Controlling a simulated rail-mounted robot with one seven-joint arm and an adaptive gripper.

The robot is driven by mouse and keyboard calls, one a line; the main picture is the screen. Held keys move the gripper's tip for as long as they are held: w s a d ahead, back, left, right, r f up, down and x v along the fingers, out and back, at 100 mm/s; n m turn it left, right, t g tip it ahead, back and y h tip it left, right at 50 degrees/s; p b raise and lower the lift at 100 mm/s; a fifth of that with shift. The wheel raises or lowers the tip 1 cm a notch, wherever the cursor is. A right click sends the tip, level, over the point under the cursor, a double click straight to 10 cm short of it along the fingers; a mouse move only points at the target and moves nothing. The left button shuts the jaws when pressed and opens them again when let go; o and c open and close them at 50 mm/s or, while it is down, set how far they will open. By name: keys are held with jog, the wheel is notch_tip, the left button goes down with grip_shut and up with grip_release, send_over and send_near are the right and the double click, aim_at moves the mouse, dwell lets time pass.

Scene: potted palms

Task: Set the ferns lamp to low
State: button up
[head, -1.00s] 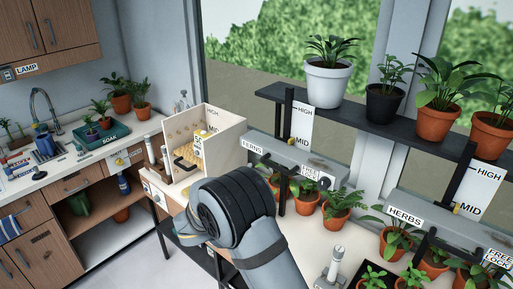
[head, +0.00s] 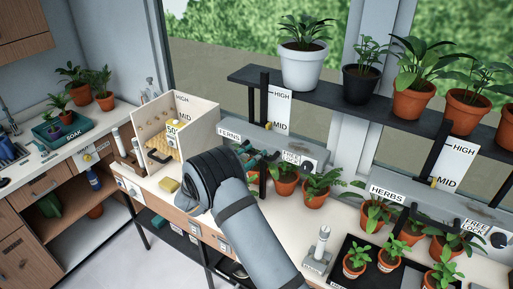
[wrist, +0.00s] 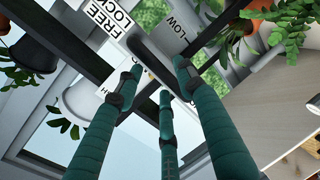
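The ferns lamp (head: 262,142) is a grey bar labelled FERNS on a dark post. Its white height scale (head: 279,108) shows HIGH and MID, and a small yellow pointer sits by MID. The lamp's round knob (head: 307,165) is beside a FREE/LOCK label. My gripper (head: 262,160) has teal fingers just in front of and below the lamp, partly hidden by my arm. In the wrist view my gripper (wrist: 160,78) has its three fingers apart, with nothing seen held. The FREE/LOCK label (wrist: 108,22) and a LOW mark (wrist: 175,28) show beyond them; contact cannot be told.
Potted ferns (head: 322,186) stand under the lamp. A dark shelf (head: 335,100) with pots is above. The herbs lamp (head: 440,200) is at right.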

aim_at(265, 146)
jog(key=shift+p+x, duration=0.4)
jog(key=shift+x, duration=0.65)
jog(key=shift+w+d+f, duration=0.1)
jog(key=shift+w, duration=0.15)
jog(key=shift+c, duration=0.9)
jog(key=c, duration=0.7)
grip_shut()
